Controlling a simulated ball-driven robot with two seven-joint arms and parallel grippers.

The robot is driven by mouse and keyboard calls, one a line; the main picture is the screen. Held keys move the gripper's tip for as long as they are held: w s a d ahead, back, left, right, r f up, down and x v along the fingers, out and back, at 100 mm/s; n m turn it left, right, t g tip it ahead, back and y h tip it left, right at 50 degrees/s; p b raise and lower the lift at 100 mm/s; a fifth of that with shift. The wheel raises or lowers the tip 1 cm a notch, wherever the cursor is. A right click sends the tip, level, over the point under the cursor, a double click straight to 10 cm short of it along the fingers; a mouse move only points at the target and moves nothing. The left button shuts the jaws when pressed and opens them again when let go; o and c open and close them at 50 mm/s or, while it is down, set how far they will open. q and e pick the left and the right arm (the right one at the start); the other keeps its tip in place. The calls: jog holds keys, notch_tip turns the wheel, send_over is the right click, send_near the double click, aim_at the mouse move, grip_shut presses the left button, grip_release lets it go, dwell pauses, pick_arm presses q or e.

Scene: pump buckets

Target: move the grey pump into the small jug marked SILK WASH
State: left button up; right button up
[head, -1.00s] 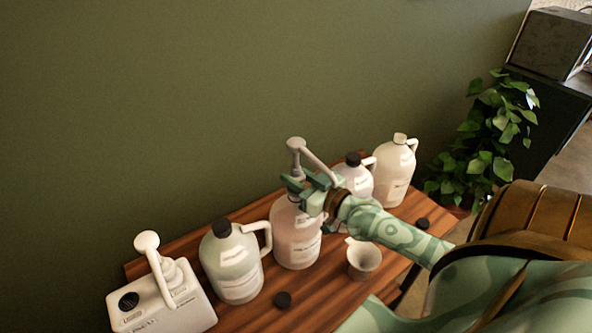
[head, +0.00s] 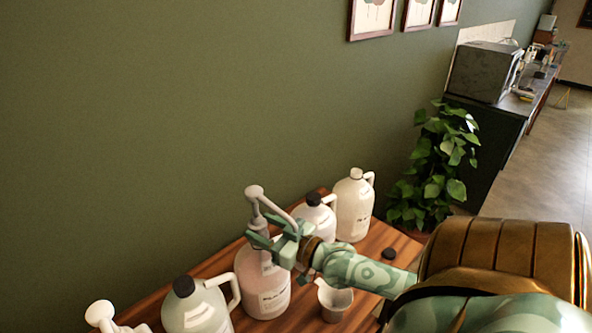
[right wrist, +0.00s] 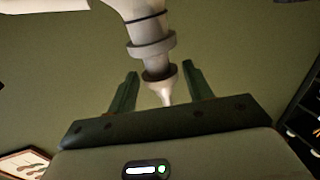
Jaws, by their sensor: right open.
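The grey pump (head: 257,203) stands upright in the neck of a pinkish jug (head: 265,283), with its spout pointing right. My right gripper (head: 262,243) is open at the pump's lower part, just above that jug. In the right wrist view the pump (right wrist: 150,46) shows between the two spread fingers of the gripper (right wrist: 158,88), with gaps on both sides. A cream jug (head: 353,210) with a handle and no dark cap stands at the far right end. Its label is too small to read surely, so I cannot confirm SILK WASH. My left gripper is out of view.
A black-capped white jug (head: 316,215) stands between the pinkish and cream jugs. A black-capped greenish jug (head: 198,308) and a white pump (head: 102,314) are at left. A grey cup (head: 334,301) and a loose black cap (head: 388,253) sit on the wooden table (head: 375,268).

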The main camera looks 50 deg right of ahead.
jog(key=s+d, duration=0.1)
jog(key=s, duration=1.3)
jog(key=shift+d, duration=0.35)
jog(key=shift+r, duration=0.1)
jog(key=shift+p, duration=0.45)
